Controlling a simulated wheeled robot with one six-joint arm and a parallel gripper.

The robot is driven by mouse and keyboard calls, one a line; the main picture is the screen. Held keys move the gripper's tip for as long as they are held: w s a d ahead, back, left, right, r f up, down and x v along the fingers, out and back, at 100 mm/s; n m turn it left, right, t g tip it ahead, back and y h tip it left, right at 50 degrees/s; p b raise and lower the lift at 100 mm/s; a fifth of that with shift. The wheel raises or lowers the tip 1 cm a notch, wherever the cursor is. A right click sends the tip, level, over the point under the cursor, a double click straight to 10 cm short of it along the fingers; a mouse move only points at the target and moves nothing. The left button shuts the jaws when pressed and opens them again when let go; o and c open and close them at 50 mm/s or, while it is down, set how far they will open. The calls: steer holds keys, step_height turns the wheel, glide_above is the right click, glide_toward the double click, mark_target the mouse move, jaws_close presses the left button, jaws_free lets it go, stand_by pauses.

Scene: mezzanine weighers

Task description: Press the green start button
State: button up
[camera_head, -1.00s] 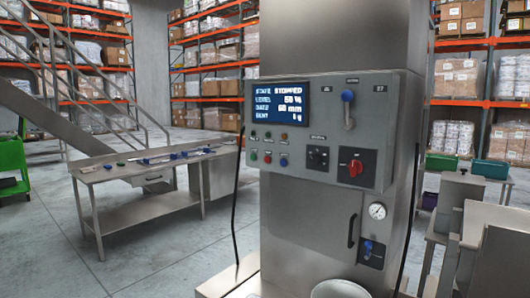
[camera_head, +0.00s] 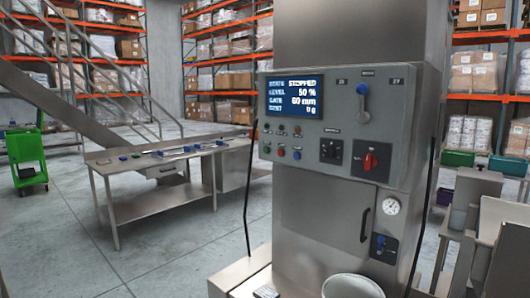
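A grey control panel (camera_head: 337,172) is mounted on a tall steel machine (camera_head: 325,220) in the middle of the head view. The green button (camera_head: 267,149) is at the left end of the panel's lower button row. A red button (camera_head: 281,152) and a blue button (camera_head: 297,155) sit to its right. Small lamps are above them. The panel's screen (camera_head: 293,96) reads "STOPPED", level 50 %, gate 60 mm. My gripper is not in view, and nothing covers the green button.
A red rotary switch (camera_head: 370,161), a black knob (camera_head: 330,150) and a blue-knobbed lever (camera_head: 363,103) are also on the panel. A white round container (camera_head: 352,288) stands at the machine's foot. A steel bench (camera_head: 150,205) and a green cart (camera_head: 27,155) are left, with open floor between.

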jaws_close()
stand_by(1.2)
